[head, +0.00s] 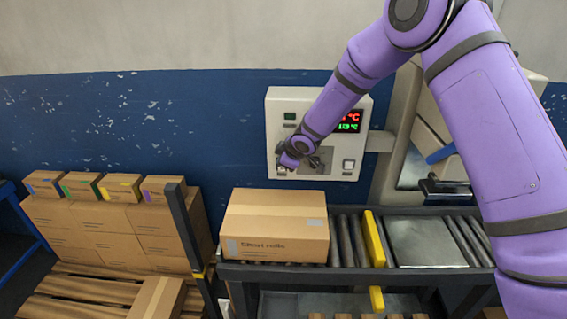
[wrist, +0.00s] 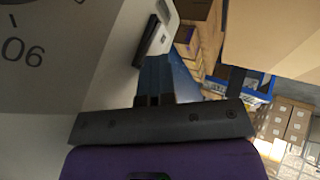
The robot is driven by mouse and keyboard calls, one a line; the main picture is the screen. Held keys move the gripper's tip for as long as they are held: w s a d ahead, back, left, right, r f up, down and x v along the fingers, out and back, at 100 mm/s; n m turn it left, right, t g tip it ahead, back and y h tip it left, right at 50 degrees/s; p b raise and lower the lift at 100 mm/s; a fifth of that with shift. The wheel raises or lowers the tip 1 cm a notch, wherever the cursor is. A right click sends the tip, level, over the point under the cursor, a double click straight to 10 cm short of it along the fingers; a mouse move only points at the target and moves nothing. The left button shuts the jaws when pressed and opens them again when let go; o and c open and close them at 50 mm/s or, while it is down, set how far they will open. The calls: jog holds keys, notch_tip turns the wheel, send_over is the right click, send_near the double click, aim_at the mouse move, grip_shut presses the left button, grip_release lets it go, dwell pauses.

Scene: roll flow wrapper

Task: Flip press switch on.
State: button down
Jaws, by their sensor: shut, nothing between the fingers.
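A pale control box (head: 284,108) hangs on the wall with a red and green display (head: 349,121). A small light-coloured switch (head: 348,165) sits at its lower right, clear of my arm. My gripper (head: 286,163) is at the lower left of the box, partly hiding a small control there. In the wrist view my dark fingers (wrist: 155,75) are together and empty. Just beyond them a dark switch-like part (wrist: 151,40) stands out from the pale panel face. I cannot tell whether the fingers touch it, or its position. Which control is the press switch is unclear.
A taped carton (head: 275,225) sits on the roller conveyor (head: 345,236) below the box. A yellow bar (head: 374,240) crosses the rollers. Stacked cartons (head: 100,225) stand at left. In the wrist view, a dial face (wrist: 50,45) with printed numbers is close at left.

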jog(key=shift+r, duration=0.1)
jog(key=shift+r, duration=0.65)
dwell(0.3)
